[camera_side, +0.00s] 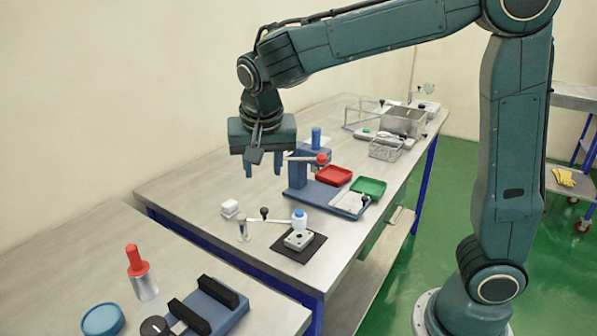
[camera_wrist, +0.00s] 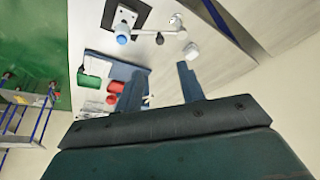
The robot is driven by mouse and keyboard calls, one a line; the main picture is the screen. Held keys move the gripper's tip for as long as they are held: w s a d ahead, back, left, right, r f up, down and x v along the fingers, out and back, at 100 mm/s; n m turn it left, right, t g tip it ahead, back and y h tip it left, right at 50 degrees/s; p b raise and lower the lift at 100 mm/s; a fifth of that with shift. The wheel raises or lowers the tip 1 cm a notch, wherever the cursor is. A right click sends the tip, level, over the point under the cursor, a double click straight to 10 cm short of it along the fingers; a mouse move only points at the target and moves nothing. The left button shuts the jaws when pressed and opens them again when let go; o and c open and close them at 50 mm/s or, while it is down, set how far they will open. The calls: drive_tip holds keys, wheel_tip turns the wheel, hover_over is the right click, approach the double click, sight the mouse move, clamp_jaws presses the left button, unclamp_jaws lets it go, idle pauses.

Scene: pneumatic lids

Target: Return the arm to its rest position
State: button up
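My gripper (camera_side: 263,170) hangs above the metal bench (camera_side: 185,195), fingers pointing down. The two fingers are apart with nothing between them; they also show apart in the wrist view (camera_wrist: 161,70). In the side view my gripper is left of the blue fixture (camera_side: 296,172) with a red-knobbed lever (camera_side: 322,158), and clear of the bench top.
A red tray (camera_side: 334,175) and a green tray (camera_side: 369,187) lie right of the blue fixture. A wire basket (camera_side: 385,149) and a clear box stand farther back. A small white block (camera_side: 230,207) is in front. A red-handled tool (camera_side: 137,260) stands on the nearer bench. Air around my gripper looks free.

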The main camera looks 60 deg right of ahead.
drive_tip(key=shift+r, duration=0.1)
idle(0.3)
drive_tip(key=s+d+n+t+y, duration=0.1)
drive_tip(key=s+n, duration=0.3)
drive_tip(key=s, duration=0.7)
drive_tip(key=s+d+n+t+y, duration=0.1)
drive_tip(key=s+n, duration=0.4)
drive_tip(key=s, duration=0.6)
drive_tip(key=shift+s+d+r+t+y, duration=0.25)
drive_tip(key=shift+s+d+t+y, duration=0.1)
drive_tip(key=shift+d+y, duration=0.35)
